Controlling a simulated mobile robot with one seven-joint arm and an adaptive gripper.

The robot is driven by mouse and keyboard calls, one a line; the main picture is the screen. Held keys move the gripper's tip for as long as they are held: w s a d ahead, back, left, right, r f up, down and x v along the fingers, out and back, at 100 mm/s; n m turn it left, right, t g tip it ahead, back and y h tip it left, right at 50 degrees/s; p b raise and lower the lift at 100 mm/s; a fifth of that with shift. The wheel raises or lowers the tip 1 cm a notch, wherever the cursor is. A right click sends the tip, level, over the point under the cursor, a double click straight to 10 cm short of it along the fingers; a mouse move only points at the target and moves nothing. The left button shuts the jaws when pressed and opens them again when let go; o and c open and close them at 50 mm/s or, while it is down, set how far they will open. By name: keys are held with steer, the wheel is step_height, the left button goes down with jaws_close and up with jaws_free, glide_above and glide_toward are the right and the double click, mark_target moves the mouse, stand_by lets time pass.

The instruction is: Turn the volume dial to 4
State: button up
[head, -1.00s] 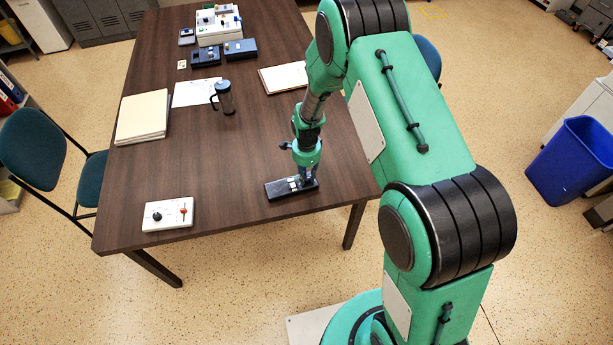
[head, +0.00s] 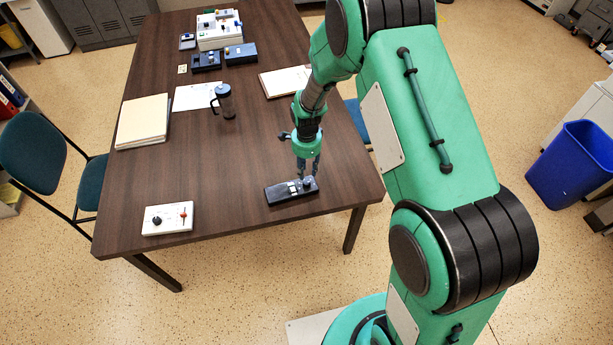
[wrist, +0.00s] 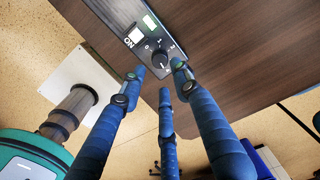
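A black control box (head: 280,195) lies near the table's front right edge. The dial also shows at the box's right end in the head view (head: 309,183). The marks are too small to read surely, so I cannot tell the setting.
A white box (head: 167,218) with a black knob and a red-tipped control sits at the front left. A dark mug (head: 224,101), papers (head: 196,95) and a folder stack (head: 143,120) lie farther back. More control boxes (head: 219,30) stand at the far end. Bare table surrounds the black box.

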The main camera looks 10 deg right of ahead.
steer(key=shift+r, duration=2.6)
steer(key=s+d+r+n+t+b, duration=0.1)
steer(key=s+r+n, duration=0.4)
steer(key=r, duration=0.9)
steer(key=s+d+r+n+t, duration=0.1)
steer(key=s+r+n+t, duration=0.15)
steer(key=s+r, duration=0.7)
steer(key=s+d+r+n+t, duration=0.1)
steer(key=s+r+n, duration=0.3)
steer(key=s+r, duration=0.3)
steer(key=s+r+n+t+b, duration=0.1)
steer(key=s+r+n, duration=0.4)
steer(key=s, duration=0.8)
steer(key=shift+d+r, duration=0.4)
steer(key=shift+r, duration=0.85)
